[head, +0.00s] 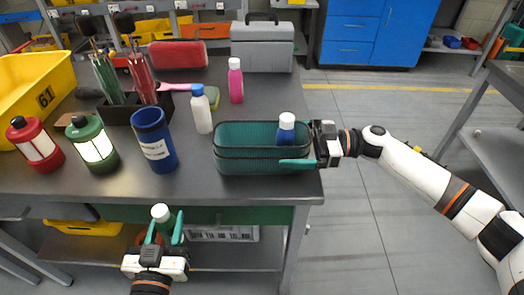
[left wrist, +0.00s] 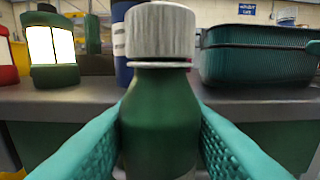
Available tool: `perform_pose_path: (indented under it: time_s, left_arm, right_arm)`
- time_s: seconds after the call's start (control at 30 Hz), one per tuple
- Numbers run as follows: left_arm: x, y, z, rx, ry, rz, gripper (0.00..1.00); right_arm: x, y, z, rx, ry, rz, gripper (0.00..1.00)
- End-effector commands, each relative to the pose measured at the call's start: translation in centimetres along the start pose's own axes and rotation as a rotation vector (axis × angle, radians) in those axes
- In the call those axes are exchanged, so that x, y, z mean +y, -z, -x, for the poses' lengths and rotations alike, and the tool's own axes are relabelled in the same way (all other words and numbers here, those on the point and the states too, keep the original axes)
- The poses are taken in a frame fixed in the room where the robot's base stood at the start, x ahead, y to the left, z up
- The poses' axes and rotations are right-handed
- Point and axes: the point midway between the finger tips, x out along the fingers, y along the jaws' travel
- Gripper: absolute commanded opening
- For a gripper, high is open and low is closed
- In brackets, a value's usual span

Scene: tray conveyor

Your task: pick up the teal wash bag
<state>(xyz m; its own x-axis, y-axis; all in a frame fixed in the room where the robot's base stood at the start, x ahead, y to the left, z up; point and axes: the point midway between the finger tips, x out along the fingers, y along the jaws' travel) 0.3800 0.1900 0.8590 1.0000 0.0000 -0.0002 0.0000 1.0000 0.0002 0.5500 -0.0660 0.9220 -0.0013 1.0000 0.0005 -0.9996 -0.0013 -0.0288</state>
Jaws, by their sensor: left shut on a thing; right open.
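The teal wash bag (head: 245,160), open-topped with a dark rim, stands at the table's front right corner. It also shows in the left wrist view (left wrist: 255,65). My right gripper (head: 306,148) is open at the bag's right end. One teal finger lies along the front side; the other is hidden, so I cannot tell whether it touches. My left gripper (head: 165,232) is shut on a green bottle with a whitish cap (left wrist: 160,110), held upright in front of the table edge.
A blue tumbler (head: 153,140), a green lantern (head: 95,145) and a red lantern (head: 35,145) stand left of the bag. A white bottle (head: 202,112) and a pink bottle (head: 236,82) stand behind it. A grey toolbox (head: 262,48) is at the back. Open floor lies right of the table.

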Motion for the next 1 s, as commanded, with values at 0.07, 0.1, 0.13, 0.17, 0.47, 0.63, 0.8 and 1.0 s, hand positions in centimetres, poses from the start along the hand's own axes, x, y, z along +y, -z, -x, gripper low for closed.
perform_pose_path:
  time_s: [0.07,0.1,0.13,0.17,0.47,0.63,0.8,1.0]
  left_arm:
    - [0.0,-0.2,0.0,-0.001,0.0,0.0,0.12]
    - [0.0,-0.2,0.0,-0.001,0.0,0.0,0.12]
    - [0.0,-0.2,0.0,-0.001,0.0,0.0,0.12]
    - [0.0,-0.2,0.0,-0.001,0.0,0.0,0.12]
    - [0.0,-0.2,0.0,-0.001,0.0,0.0,0.12]
    - [0.0,-0.2,0.0,-0.001,0.0,0.0,0.12]
    - [0.0,-0.2,0.0,-0.001,0.0,0.0,0.12]
    - [0.0,-0.3,0.0,-0.001,0.0,0.0,0.12]
  right_arm:
    - [0.0,-0.1,-0.9,-0.001,-0.001,0.0,1.0]
    - [0.0,0.0,-1.1,0.0,0.0,0.0,1.0]
    - [0.0,0.0,-1.2,0.0,0.0,0.001,1.0]
    - [0.0,0.0,-1.3,0.0,0.0,0.001,1.0]
    - [-0.1,0.0,-1.3,0.0,0.001,0.001,0.84]
    - [-0.1,0.0,-1.3,0.0,0.001,0.001,0.56]
    - [-0.1,-0.1,-1.3,-0.001,0.002,0.002,0.51]
    - [-0.1,-1.1,-1.2,-0.001,0.002,0.005,0.51]
